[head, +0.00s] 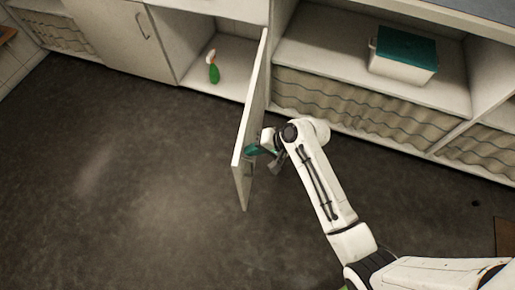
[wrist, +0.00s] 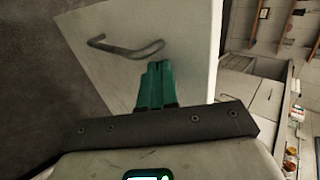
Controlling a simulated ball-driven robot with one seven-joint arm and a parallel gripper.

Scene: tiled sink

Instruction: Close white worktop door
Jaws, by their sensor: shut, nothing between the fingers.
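The white worktop door (head: 250,112) stands open in the head view, swung out from the cabinet and seen nearly edge-on. Its face also fills much of the wrist view (wrist: 190,40), with a dark bar handle (wrist: 126,48) on it. My gripper (head: 252,150) is at the right side of the door, near its outer end. In the wrist view the green fingers (wrist: 159,68) are together and empty, pointing at the door face just beside the handle. I cannot tell whether the fingertips touch the door.
The open cabinet holds a green spray bottle (head: 214,70). A white box with a teal lid (head: 403,52) sits on the shelf to the right. A closed cabinet door (head: 123,38) is at the left. The dark floor (head: 120,180) left of the open door is clear.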

